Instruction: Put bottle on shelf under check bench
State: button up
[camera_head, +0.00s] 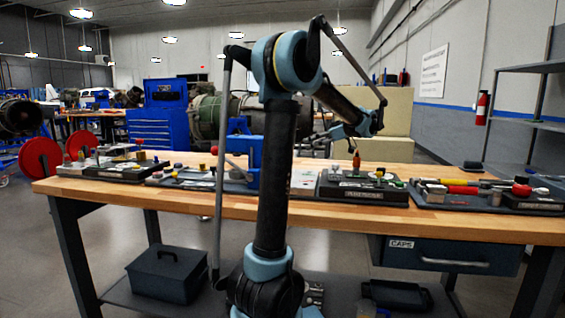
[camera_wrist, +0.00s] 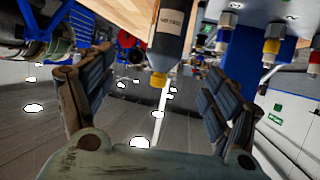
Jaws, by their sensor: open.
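In the wrist view, a dark bottle (camera_wrist: 172,32) with a pale printed label and a yellow cap stands on the wooden bench top; the picture is upside down, so its cap points downward. My gripper (camera_wrist: 155,68) is open and empty, with its two fingers spread to either side of the cap end. In the head view, my gripper (camera_head: 345,132) is above the middle of the check bench (camera_head: 225,205), close over a small reddish-brown bottle (camera_head: 356,161); I cannot tell if this is the same bottle. The lower shelf (camera_head: 125,291) runs under the bench top.
A drawer marked CAPS (camera_head: 445,257) hangs under the bench's right side. Trays of parts (camera_head: 362,193) crowd the top. Shelf space right of the box looks free.

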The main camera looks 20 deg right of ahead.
jog(key=shift+s+a+x, duration=0.1)
jog(key=shift+a+x, duration=0.1)
jog(key=shift+x, duration=2.7)
jog(key=shift+s+a+x, duration=0.15)
jog(key=shift+x, duration=2.7)
jog(key=shift+s+a+x, duration=0.1)
jog(key=shift+a+x, duration=0.1)
jog(key=shift+x, duration=2.7)
jog(key=shift+r, duration=0.2)
jog(key=c, duration=1.2)
jog(key=shift+c, duration=0.2)
jog(key=shift+r, duration=0.1)
